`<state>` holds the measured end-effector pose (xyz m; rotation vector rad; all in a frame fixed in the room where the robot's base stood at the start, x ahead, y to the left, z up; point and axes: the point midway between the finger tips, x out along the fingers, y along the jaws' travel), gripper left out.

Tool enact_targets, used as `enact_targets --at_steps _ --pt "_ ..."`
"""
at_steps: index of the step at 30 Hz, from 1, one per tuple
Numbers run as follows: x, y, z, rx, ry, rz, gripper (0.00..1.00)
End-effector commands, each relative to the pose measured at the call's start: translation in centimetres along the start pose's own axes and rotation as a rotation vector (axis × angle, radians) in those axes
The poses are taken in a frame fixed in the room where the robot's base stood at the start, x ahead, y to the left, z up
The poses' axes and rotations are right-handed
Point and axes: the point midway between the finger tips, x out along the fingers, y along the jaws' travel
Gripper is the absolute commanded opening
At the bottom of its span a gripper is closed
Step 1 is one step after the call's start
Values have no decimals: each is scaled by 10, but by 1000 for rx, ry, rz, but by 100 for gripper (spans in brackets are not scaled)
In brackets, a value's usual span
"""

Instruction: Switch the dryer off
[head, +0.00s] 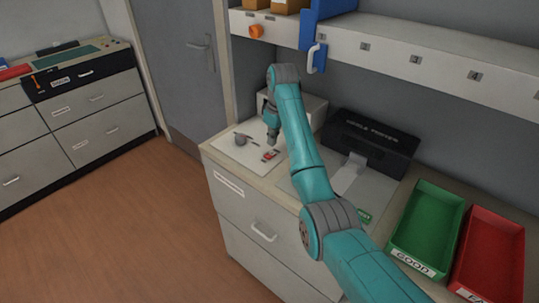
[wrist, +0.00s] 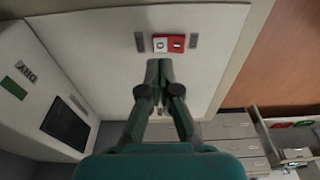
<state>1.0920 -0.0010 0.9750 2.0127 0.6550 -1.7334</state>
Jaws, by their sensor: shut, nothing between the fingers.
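The dryer is a white box (wrist: 28,48) with a dark window and a DRY label at the left of the wrist view. In the head view its white body (head: 311,104) is partly hidden behind my arm. A small red and white switch (wrist: 168,43) lies on the pale panel in front of it; it also shows in the head view (head: 270,155). The switch's white half bears a ring mark. Which half is pressed in, I cannot tell. My gripper (wrist: 159,63) is shut and empty, its tips close to the switch; contact is unclear.
A small grey object (head: 243,140) lies on the panel left of my gripper. A black machine (head: 370,143) stands right of the dryer. A green GOOD tray (head: 427,230) and a red tray (head: 490,255) sit further right. A shelf (head: 420,62) runs above the counter.

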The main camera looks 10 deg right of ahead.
Motion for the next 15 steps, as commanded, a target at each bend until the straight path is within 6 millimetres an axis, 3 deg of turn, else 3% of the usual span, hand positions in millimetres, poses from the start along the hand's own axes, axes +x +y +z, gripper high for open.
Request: enact_targets --at_steps 15 --pt "-31 0 -5 0 2 1 0"
